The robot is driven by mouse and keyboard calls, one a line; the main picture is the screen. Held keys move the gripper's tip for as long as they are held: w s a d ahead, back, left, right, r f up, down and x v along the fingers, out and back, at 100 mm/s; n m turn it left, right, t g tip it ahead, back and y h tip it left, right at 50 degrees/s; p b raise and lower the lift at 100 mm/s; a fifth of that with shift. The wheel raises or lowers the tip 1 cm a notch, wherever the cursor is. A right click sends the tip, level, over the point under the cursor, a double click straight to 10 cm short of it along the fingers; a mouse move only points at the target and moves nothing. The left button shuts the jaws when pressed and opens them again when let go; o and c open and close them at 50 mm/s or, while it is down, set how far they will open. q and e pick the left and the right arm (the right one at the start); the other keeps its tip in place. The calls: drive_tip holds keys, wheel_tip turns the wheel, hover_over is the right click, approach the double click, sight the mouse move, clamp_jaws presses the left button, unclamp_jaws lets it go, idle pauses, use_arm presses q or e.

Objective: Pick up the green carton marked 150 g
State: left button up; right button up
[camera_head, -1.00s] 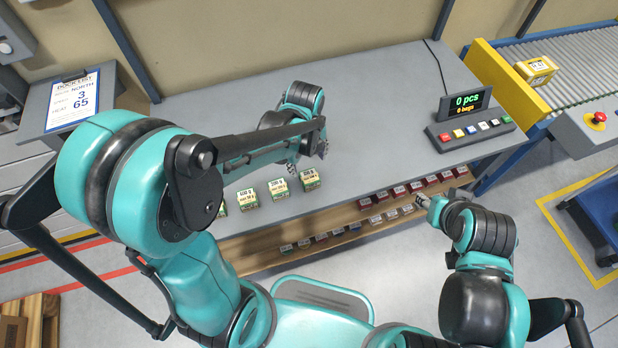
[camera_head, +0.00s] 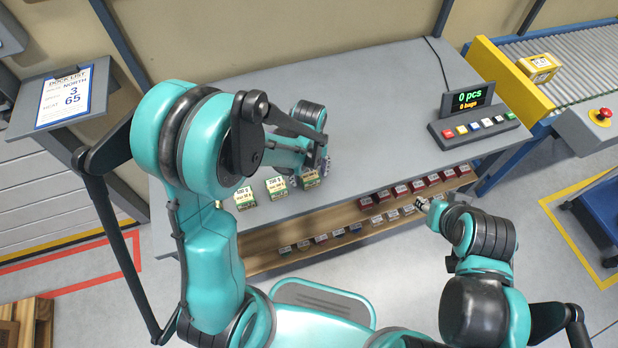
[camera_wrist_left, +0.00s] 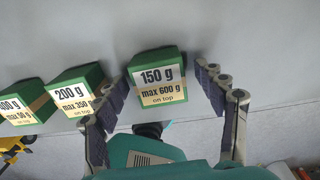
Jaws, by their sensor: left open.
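The green carton marked 150 g (camera_wrist_left: 158,68) sits in the left wrist view with its label facing the camera. My left gripper (camera_wrist_left: 160,82) is open, with one finger to each side of the carton and visible gaps; it holds nothing. In the head view the left gripper (camera_head: 324,163) is beside the rightmost green carton (camera_head: 310,181) at the table's front, partly covering it. My right gripper (camera_head: 424,204) is by the shelf edge at the front; its fingers are too small to read.
Green cartons marked 200 g (camera_wrist_left: 77,92) and another (camera_wrist_left: 25,102) stand to the left in the wrist view. Small dark red boxes (camera_head: 400,190) line the lower shelf (camera_head: 270,256). A counter display (camera_head: 467,98) stands at the right. The table's middle (camera_head: 380,110) is clear.

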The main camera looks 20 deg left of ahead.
use_arm(q)
drive_tip(key=shift+r, duration=0.1)
drive_tip(key=c, duration=1.3)
drive_tip(key=shift+c, duration=0.2)
